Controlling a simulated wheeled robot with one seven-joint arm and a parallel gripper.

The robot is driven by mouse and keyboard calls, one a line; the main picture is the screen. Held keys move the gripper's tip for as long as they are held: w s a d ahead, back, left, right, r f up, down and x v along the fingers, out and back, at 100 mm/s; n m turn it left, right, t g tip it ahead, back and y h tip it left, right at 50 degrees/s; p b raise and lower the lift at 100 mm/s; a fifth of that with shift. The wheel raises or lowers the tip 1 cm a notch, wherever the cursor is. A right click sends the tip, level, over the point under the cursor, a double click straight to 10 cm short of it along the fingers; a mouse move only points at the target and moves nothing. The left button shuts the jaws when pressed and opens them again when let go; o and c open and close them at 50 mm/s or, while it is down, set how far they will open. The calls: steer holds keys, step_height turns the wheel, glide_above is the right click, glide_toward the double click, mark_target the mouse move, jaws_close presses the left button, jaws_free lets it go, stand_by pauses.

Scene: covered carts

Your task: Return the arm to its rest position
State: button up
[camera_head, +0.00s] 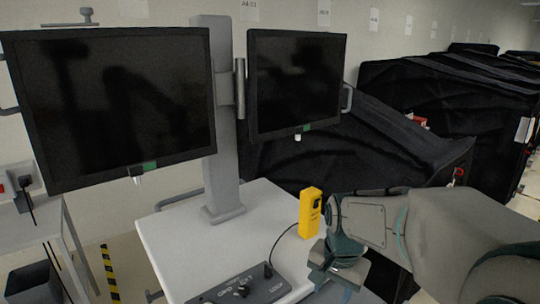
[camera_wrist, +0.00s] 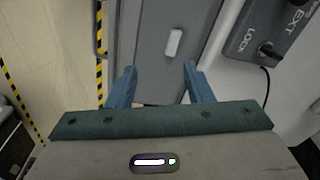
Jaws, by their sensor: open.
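My gripper (camera_head: 330,280) hangs at the right front edge of the white cart top (camera_head: 262,222) in the head view, with my arm reaching in from the right. In the wrist view my gripper (camera_wrist: 159,67) shows two blue fingers spread apart with nothing between them. Beyond the fingers is a grey panel (camera_wrist: 150,20) with a small white piece (camera_wrist: 174,43) on it; the fingers look apart from it. Part of the gripper is cut off at the lower edge of the head view.
A yellow box (camera_head: 310,212) stands on the cart close to my gripper. A dark control box (camera_head: 243,288) with a cable lies at the front. Two monitors (camera_head: 112,105) (camera_head: 295,82) hang on a grey post (camera_head: 224,160). Black covered carts (camera_head: 400,150) stand behind my arm.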

steer(key=s+d+r+n+t, duration=0.1)
steer(key=s+n+t, duration=0.1)
steer(key=s+n, duration=0.5)
steer(key=s, duration=0.4)
steer(key=shift+s+r, duration=0.25)
steer(key=shift+s, duration=0.1)
